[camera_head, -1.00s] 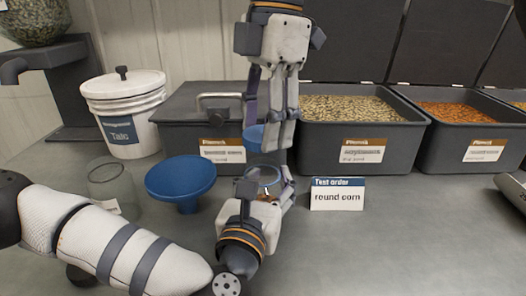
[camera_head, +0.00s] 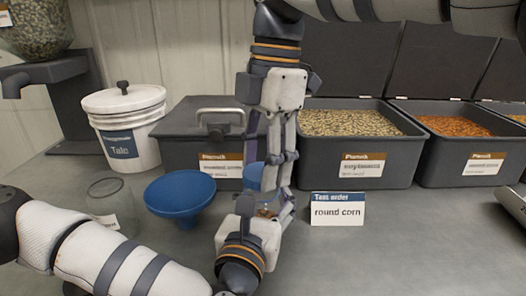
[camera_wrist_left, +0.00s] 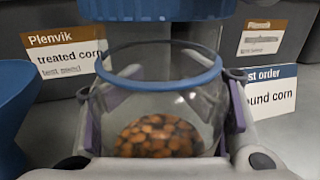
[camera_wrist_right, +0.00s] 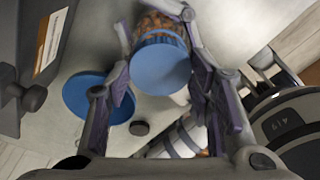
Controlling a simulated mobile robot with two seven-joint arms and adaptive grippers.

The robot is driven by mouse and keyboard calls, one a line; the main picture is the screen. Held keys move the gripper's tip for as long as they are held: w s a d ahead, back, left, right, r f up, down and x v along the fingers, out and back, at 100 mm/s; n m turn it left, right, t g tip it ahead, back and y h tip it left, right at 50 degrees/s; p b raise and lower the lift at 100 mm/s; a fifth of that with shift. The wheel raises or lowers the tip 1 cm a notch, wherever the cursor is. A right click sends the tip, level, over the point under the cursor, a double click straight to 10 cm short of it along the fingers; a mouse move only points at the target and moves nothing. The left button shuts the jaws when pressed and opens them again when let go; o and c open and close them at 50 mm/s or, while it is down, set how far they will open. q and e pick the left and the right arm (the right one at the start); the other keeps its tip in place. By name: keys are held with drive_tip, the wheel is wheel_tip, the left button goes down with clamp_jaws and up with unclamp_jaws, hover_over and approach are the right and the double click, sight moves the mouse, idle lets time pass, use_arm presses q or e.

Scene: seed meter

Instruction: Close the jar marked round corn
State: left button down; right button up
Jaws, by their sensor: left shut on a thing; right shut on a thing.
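The jar (camera_wrist_left: 150,95) is clear with a blue rim and holds some orange-brown kernels. It stands upright in my left gripper (camera_head: 272,203), which is shut on its sides. The blue lid (camera_wrist_left: 158,8) is just above the open rim, with a small gap in the left wrist view. My right gripper (camera_head: 272,180) comes down from above and is shut on the lid, which also shows in the right wrist view (camera_wrist_right: 162,68). Fingers hide most of jar and lid in the head view. A card (camera_head: 337,210) reading "round corn" stands to the right; no mark on the jar shows.
A blue funnel (camera_head: 180,192) and an empty clear glass vessel (camera_head: 108,195) stand left of the jar. Behind are a closed grey bin (camera_head: 190,148), open seed bins (camera_head: 355,170) and a white talc bucket (camera_head: 122,130).

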drive_tip(key=shift+f, duration=0.6)
idle(0.5)
drive_tip(key=m, duration=0.4)
drive_tip(key=shift+t, duration=0.3)
drive_tip(key=m, duration=0.4)
drive_tip(key=shift+s, duration=0.1)
drive_tip(key=m+t, duration=0.1)
drive_tip(key=m, duration=1)
drive_tip(key=shift+s+h, duration=0.1)
drive_tip(key=shift+h, duration=0.2)
drive_tip(key=m, duration=0.5)
drive_tip(key=shift+t, duration=0.3)
